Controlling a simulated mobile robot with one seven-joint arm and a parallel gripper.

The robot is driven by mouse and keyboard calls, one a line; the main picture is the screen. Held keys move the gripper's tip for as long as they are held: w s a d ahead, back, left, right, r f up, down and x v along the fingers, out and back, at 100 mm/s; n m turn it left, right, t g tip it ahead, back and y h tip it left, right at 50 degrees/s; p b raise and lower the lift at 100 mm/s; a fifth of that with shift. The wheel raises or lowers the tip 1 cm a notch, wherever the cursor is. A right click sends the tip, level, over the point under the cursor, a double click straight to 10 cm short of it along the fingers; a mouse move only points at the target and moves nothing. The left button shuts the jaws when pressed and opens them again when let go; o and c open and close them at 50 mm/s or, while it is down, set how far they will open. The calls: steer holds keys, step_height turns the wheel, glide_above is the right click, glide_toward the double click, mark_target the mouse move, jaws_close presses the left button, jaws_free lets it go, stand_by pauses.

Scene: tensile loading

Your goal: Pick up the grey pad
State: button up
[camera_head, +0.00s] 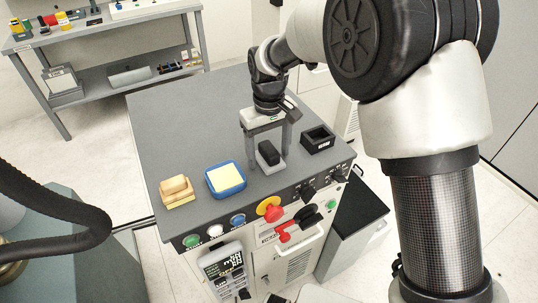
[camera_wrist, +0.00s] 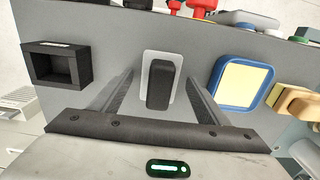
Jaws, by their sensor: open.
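A small dark grey pad (camera_head: 268,152) with rounded edges sits on a light grey plate near the front of the grey bench top. In the wrist view the pad (camera_wrist: 160,88) is in the middle, with the plate (camera_wrist: 148,66) showing around it. My gripper (camera_head: 267,147) points down with its two fingers spread, one on each side of the pad. In the wrist view the fingers of my gripper (camera_wrist: 160,80) flank the pad, with clear gaps on both sides. Nothing is held. How high the fingertips are above the bench is hard to tell.
A black open box (camera_head: 317,138) stands right of the pad. A blue tray with a yellow pad (camera_head: 225,178) and a tan block (camera_head: 176,191) stand to its left. A red-and-yellow button (camera_head: 269,208) is on the front panel. The bench's back left (camera_head: 180,120) is clear.

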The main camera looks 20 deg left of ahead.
mark_target(269, 148)
steer(key=c, duration=1.2)
step_height(269, 148, up, 10)
steer(key=o, duration=0.6)
steer(key=c, duration=0.4)
